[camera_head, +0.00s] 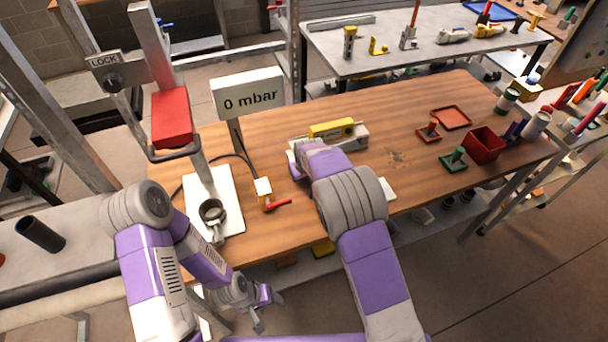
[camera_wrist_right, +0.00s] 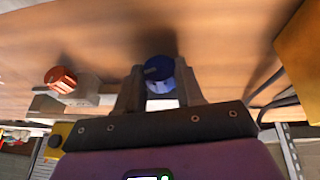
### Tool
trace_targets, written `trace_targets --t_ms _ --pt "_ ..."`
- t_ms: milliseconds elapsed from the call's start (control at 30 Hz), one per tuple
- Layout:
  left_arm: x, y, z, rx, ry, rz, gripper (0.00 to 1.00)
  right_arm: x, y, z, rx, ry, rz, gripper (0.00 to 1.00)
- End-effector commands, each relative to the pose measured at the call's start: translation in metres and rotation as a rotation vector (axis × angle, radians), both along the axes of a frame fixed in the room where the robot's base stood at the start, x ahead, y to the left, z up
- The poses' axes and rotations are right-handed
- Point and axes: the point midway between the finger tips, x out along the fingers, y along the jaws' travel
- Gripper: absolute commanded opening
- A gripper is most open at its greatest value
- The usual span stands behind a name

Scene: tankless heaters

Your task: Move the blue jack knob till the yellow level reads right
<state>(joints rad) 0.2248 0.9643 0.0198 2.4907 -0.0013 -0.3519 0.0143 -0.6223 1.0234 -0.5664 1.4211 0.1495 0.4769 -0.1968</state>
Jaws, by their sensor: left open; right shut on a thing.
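The blue jack knob (camera_wrist_right: 159,72) shows in the right wrist view, between the two fingers of my right gripper (camera_wrist_right: 160,88), which is shut on it. In the head view my right arm hides the knob and that gripper. The yellow level (camera_head: 332,128) lies on a grey bar-like stand on the wooden table, just beyond my right arm. Its reading is too small to tell. My left gripper (camera_head: 262,308) is open and empty, low in front of the table's near edge.
A sign reading 0 mbar (camera_head: 248,93) and a red-blocked press (camera_head: 172,118) stand at the left. An orange knob (camera_wrist_right: 61,79) is beside the blue one in the wrist view. A red bin (camera_head: 486,144) and green stamp-like piece (camera_head: 454,160) stand at the right.

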Motion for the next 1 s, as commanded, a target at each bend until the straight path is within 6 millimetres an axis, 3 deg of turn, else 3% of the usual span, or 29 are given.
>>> trace_targets --t_ms 500,933,967,1000 --pt "0.0 0.0 -0.031 0.0 0.0 0.0 0.62 0.0 -0.006 -0.006 0.345 0.119 -0.002 0.06" --pt "0.0 0.0 -0.032 0.0 0.0 0.0 0.62 -0.001 -0.005 -0.003 0.378 0.132 0.004 0.06" --pt "0.0 0.0 -0.032 0.0 0.0 0.0 0.62 -0.001 -0.005 -0.003 0.378 0.132 0.004 0.38" --pt "0.0 0.0 -0.032 0.0 0.0 0.0 0.62 -0.001 -0.005 -0.003 0.378 0.132 0.004 0.45"
